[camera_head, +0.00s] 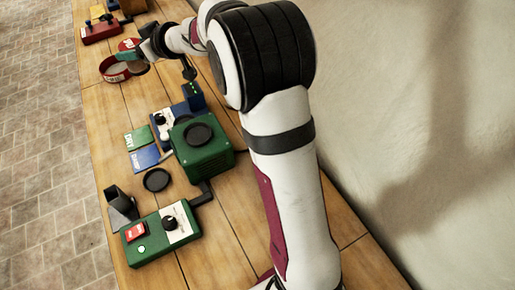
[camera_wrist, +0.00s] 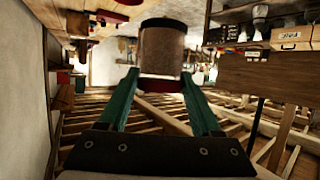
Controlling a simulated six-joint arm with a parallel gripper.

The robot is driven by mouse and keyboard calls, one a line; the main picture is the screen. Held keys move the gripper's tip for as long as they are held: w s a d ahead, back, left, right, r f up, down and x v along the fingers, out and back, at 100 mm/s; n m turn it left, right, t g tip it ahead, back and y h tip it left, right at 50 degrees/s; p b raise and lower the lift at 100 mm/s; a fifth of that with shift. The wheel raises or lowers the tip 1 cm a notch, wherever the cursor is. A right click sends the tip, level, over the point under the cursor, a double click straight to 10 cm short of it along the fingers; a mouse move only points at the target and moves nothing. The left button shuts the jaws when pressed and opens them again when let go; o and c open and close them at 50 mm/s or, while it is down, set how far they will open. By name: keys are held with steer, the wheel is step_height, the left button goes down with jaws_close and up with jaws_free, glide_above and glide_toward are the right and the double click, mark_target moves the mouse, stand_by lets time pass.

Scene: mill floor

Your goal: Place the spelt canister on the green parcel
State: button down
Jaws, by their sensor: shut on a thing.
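My gripper (camera_wrist: 160,82) has its two green fingers closed on the sides of a clear canister (camera_wrist: 162,50) with brown contents. The canister has a dark cap at one end and a dark red one at the other; no label is readable. In the head view my gripper (camera_head: 133,57) is at the far part of the bench, beside a red round dish (camera_head: 107,72). The held canister is hard to make out there. I cannot pick out a green parcel with certainty; a flat green card (camera_head: 136,139) lies mid-bench.
Green machine (camera_head: 212,160) with a dark round top stands mid-bench, a blue device (camera_head: 190,104) behind it. Nearer are a blue card (camera_head: 146,157), a black disc (camera_head: 156,180) and a green switch box (camera_head: 158,236). Red box (camera_head: 101,31) stands far back. A wall rises at right.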

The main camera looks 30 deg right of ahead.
steer(key=s+d, duration=0.7)
steer(key=d, duration=0.3)
steer(key=s+d, duration=0.7)
steer(key=d, duration=0.2)
steer(key=s+d+m+t+h, duration=0.1)
steer(key=s+d, duration=0.1)
steer(key=s, duration=0.7)
steer(key=s+d, duration=0.2)
steer(key=s, duration=0.7)
steer(key=f, duration=2.1)
steer(key=shift+s+f, duration=0.2)
steer(key=shift+f, duration=0.15)
steer(key=shift+c, duration=0.4)
jaws_free()
steer(key=shift+f, duration=0.1)
